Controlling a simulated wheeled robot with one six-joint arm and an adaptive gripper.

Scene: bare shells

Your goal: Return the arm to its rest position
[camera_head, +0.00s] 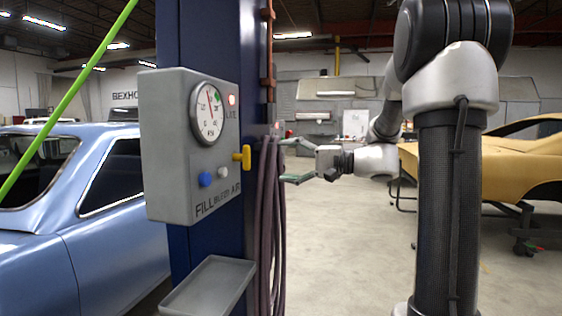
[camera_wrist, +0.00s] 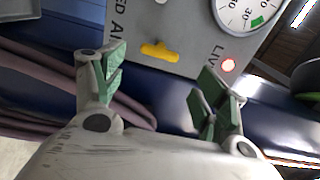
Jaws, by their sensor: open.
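My gripper (camera_head: 292,162) is at the right side of the blue column, pointing left toward the hanging hoses, with its green-padded fingers apart and nothing between them. In the wrist view my gripper (camera_wrist: 158,85) is also open and empty. Beyond the fingers there is the grey control box (camera_wrist: 180,50) with a yellow valve handle (camera_wrist: 159,51), which lies apart from the fingertips. My arm (camera_head: 385,130) reaches from its upright dark column toward the gripper in the head view.
The grey box (camera_head: 160,150) carries a gauge (camera_head: 208,112), a blue button (camera_head: 205,179) and a red light. A grey tray (camera_head: 208,288) juts out below. Purple hoses (camera_head: 268,220) hang beside the column. A blue car (camera_head: 100,230) stands left, a yellow body (camera_head: 515,160) right. Open floor lies between.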

